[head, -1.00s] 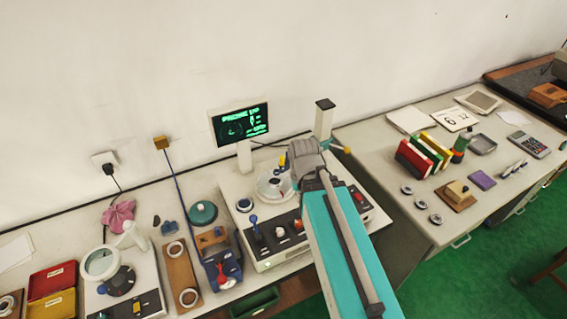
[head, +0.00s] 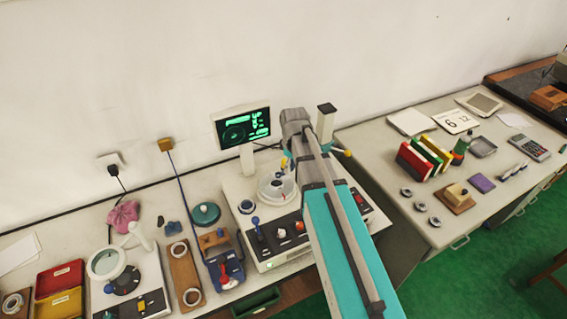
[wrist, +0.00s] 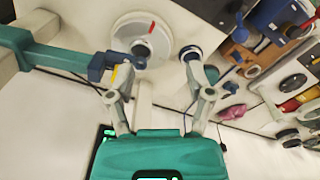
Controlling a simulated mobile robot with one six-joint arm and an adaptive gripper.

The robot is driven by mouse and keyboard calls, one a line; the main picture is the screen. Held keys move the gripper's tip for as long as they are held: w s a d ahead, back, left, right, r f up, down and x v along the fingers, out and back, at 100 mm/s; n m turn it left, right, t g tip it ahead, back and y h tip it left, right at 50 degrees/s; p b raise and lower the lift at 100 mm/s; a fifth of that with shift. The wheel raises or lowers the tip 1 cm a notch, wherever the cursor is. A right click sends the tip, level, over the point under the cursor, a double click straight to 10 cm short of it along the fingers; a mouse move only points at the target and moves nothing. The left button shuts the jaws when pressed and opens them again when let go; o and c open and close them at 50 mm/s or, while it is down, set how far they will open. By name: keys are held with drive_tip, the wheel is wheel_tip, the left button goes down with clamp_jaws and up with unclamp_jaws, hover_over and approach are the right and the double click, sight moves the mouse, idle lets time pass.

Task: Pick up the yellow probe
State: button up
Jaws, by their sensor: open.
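The yellow probe (head: 285,163) shows as a small upright yellow piece just left of my arm, above the round plate (head: 275,187) of the measuring machine. In the wrist view a yellow piece (wrist: 114,76), likely the same probe, is beside my left finger, partly hidden by it and a dark blue block. My gripper (wrist: 146,62) is open, its fingers spread wide, with nothing held between them. The round plate with a red mark (wrist: 152,27) lies beyond the fingertips. In the head view my arm hides most of the gripper.
A lit display (head: 242,125) stands behind the machine. A column (head: 326,120) with a teal arm and yellow knob (head: 348,153) stands right of my wrist. Levers and buttons line the machine's front. A blue-and-red device (head: 226,270) is to the left.

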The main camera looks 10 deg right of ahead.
sight(284, 159)
drive_tip(key=w+r+n+p, duration=0.2)
drive_tip(key=w+n, duration=0.7)
drive_tip(key=w, duration=0.4)
drive_tip(key=shift+a+r, duration=0.15)
drive_tip(key=shift+r, duration=0.2)
drive_tip(key=shift+f, duration=0.1)
wheel_tip(284, 159, down, 8)
drive_tip(key=b, duration=0.8)
drive_tip(key=shift+f, duration=0.25)
drive_tip(key=shift+a+f+b, duration=0.1)
drive_tip(key=shift+f+b, duration=2.5)
drive_tip(key=shift+b, duration=0.15)
